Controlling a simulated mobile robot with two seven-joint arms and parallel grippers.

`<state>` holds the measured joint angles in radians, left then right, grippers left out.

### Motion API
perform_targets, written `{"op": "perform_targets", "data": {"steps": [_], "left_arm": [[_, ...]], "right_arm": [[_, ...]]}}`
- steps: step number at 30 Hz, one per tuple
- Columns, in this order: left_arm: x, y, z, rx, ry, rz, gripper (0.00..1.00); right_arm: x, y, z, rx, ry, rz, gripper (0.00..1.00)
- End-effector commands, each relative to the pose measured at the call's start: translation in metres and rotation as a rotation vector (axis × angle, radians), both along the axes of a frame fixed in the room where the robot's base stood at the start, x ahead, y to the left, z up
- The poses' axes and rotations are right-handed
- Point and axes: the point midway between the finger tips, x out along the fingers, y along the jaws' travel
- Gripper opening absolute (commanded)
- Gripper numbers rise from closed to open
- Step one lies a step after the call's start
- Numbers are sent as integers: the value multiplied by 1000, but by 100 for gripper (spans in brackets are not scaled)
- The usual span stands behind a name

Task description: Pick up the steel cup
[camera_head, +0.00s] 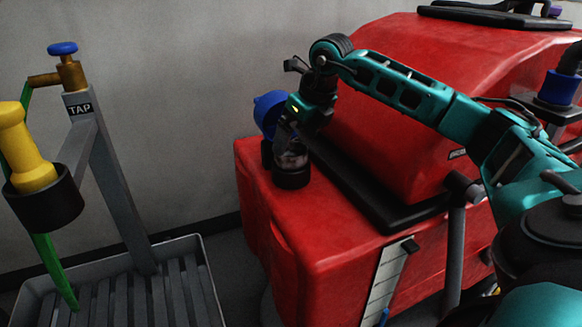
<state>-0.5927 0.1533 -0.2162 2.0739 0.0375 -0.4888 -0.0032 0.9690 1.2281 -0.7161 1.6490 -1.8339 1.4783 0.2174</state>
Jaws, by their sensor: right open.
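A small grey, shiny cup-like thing (291,157), which looks like the steel cup, shows at the near left corner of the red machine's ledge, with a dark round part (291,178) at its bottom. My right gripper (287,150) is at it, pointing down from the teal arm that comes in from the right. The jaws are open; the fingers are dark and partly merge with the cup, so I cannot tell whether they touch it. The gripper hides the cup's upper part. My left gripper is out of view.
A blue round part (268,106) is just behind the gripper. The red machine (400,150) rises to the right. A tap stand (100,170) with a yellow-and-black nozzle (30,155) stands left over a grey slatted tray (195,262). A grey wall is behind.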

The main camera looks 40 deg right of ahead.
Motion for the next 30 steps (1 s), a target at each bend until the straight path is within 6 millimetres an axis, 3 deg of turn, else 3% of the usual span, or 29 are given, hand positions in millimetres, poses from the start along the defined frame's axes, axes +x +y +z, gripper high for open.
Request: {"op": "perform_targets", "data": {"steps": [4,12,30], "left_arm": [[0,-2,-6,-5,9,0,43],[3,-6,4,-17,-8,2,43],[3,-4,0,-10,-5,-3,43]], "right_arm": [[10,1,-22,0,1,0,100],[11,1,-25,0,-1,0,99],[11,1,-24,0,-1,0,42]]}}
